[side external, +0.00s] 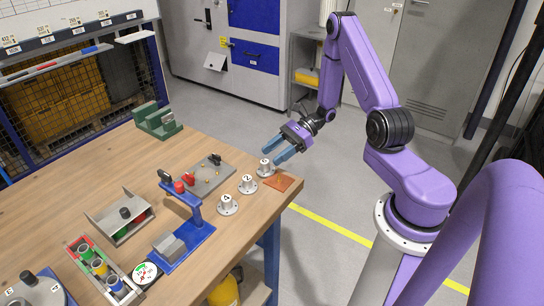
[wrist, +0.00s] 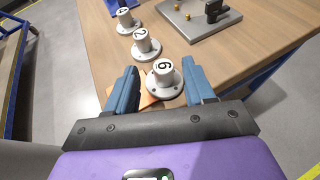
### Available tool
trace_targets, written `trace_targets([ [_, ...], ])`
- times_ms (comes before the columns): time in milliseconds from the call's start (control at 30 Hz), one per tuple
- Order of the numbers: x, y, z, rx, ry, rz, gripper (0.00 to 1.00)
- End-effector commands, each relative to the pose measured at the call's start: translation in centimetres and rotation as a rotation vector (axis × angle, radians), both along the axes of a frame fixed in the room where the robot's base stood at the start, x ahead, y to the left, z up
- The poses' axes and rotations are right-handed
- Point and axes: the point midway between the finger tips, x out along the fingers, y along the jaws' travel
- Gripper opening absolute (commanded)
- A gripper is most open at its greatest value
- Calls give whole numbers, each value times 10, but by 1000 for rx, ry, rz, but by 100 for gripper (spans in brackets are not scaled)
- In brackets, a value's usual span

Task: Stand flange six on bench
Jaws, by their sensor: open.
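Flange six (side external: 265,168) is a pale grey flanged cup with a dark numeral on its white top. It stands upright near the wooden bench's (side external: 150,160) corner, beside an orange square mat (side external: 284,181); whether its base overlaps the mat is unclear. In the wrist view flange six (wrist: 163,82) shows between the blue fingers, its numeral reading like a 6 or 9. My gripper (side external: 274,154) is open, its fingers spread on both sides of the flange and apart from it in the wrist view. The mat is partly hidden behind the left finger there.
Flanges two (side external: 248,184) and four (side external: 228,204) stand in a row left of flange six. A grey plate (side external: 212,178) with a black clamp and a blue stand (side external: 190,222) are close behind them. The bench edge lies just past the mat.

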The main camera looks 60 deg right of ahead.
Motion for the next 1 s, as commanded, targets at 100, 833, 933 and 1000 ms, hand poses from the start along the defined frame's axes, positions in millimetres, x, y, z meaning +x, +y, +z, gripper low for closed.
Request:
trace_targets([
  [100,-8,-23,10,-3,-3,-5,53],
  [833,-37,-62,50,-59,-20,156,53],
  [933,-41,-34,60,-124,-50,329,53],
  [1000,-46,-13,67,-175,-78,464,53],
])
